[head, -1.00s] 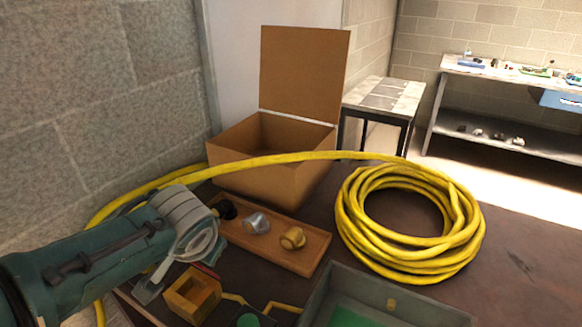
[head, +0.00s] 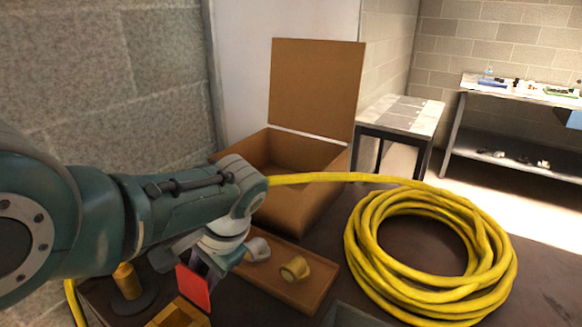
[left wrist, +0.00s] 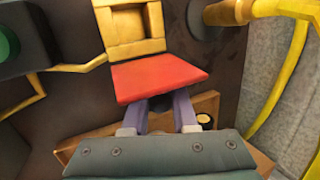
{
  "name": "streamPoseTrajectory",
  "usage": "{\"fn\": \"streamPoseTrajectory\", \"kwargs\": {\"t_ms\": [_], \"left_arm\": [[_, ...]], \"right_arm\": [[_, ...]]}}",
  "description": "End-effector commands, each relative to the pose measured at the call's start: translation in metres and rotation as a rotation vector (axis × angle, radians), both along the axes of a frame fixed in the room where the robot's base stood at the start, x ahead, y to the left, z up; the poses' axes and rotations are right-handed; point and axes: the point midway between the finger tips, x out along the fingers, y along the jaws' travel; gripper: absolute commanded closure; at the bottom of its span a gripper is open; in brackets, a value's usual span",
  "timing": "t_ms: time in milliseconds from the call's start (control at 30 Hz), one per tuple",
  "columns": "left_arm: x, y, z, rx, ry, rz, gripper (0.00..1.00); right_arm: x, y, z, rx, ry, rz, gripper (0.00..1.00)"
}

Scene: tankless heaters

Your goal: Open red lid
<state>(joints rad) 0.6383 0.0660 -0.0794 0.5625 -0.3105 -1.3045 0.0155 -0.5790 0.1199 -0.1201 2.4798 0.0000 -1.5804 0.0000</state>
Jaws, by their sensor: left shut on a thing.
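The red lid (head: 194,290) stands raised at the edge of a small wooden box (head: 178,315). In the left wrist view the red lid (left wrist: 160,76) is tilted up beside the box (left wrist: 130,38), whose inside shows open. My left gripper (head: 208,264) reaches down behind the lid, and its fingers (left wrist: 160,108) are shut on the lid's far edge. The fingertips are partly hidden by the lid. My right gripper is in neither view.
A wooden tray (head: 310,303) with metal fittings (head: 295,269) lies close to the gripper. A coiled yellow hose (head: 365,262) lies at right, with one length passing behind my arm. An open cardboard box (head: 318,165) stands behind.

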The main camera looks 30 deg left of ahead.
Motion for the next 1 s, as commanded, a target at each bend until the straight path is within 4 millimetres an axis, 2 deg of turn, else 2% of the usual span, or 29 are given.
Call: {"fn": "streamPoseTrajectory", "kwargs": {"t_ms": [333, 367, 600, 867, 1000], "left_arm": [[0.0, 0.001, -0.002, 0.0, 0.0, 0.0, 1.0], [0.0, 0.001, -0.002, 0.0, 0.0, 0.0, 0.72], [-0.001, 0.0, -0.001, 0.0, 0.001, 0.0, 0.45], [0.0, 0.0, 0.001, 0.0, 0.001, 0.0, 0.45], [0.001, -0.006, 0.017, -0.001, 0.0, -0.001, 0.45]], "right_arm": [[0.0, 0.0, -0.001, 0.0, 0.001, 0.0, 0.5], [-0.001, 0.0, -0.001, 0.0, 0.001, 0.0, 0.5], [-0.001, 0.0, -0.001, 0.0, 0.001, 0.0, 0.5], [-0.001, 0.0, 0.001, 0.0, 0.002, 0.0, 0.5], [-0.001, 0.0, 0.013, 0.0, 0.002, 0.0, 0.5]]}}
